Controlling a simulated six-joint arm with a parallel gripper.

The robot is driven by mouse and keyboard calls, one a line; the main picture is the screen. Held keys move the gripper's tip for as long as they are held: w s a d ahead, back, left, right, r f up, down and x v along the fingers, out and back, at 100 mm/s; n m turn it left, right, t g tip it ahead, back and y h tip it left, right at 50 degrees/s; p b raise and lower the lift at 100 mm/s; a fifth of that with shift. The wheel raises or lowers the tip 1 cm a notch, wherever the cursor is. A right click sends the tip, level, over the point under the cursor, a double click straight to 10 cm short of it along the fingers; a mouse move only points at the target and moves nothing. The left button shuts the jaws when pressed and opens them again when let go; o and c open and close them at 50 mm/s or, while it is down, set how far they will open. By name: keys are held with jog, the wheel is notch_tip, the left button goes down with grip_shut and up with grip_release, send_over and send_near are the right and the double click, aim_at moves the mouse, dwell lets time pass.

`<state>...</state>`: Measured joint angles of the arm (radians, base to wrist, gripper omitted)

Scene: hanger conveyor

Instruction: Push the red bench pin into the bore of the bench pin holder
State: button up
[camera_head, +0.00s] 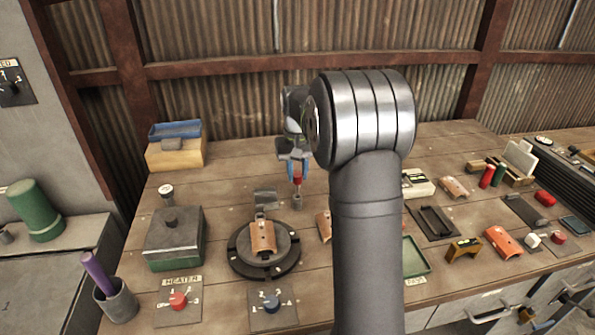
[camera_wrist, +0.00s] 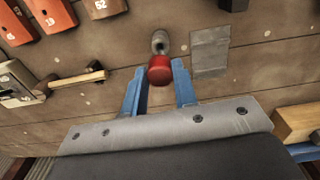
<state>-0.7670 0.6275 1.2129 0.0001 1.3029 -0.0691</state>
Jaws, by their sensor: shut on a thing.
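The red bench pin (camera_head: 297,180) is between the blue fingers of my gripper (camera_head: 297,170), which is shut on it above the bench. In the wrist view the pin's round red head (camera_wrist: 159,70) shows between the fingertips (camera_wrist: 158,80). The bench pin holder (camera_head: 297,202) is a small grey cylinder standing on the bench just below the pin. In the wrist view the holder (camera_wrist: 160,42) shows directly beyond the red head. The pin's lower end is hidden or too small to see, so I cannot tell whether it is in the bore.
A grey plate (camera_wrist: 210,52) lies beside the holder. A round black turntable (camera_head: 264,262) with a copper-coloured part stands in front of it. A lidded heater box (camera_head: 174,240) is at left and a wooden block with a blue top (camera_head: 175,150) behind. My arm hides some bench at right.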

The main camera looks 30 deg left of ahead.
aim_at(297, 185)
jog(key=shift+f, duration=2.45)
dwell(1.2)
jog(key=o, duration=0.5)
jog(key=shift+f, duration=0.1)
jog(key=shift+o, duration=0.9)
jog(key=shift+o, duration=0.4)
jog(key=o, duration=0.5)
jog(key=shift+r, duration=3.05)
jog(key=shift+f, duration=0.1)
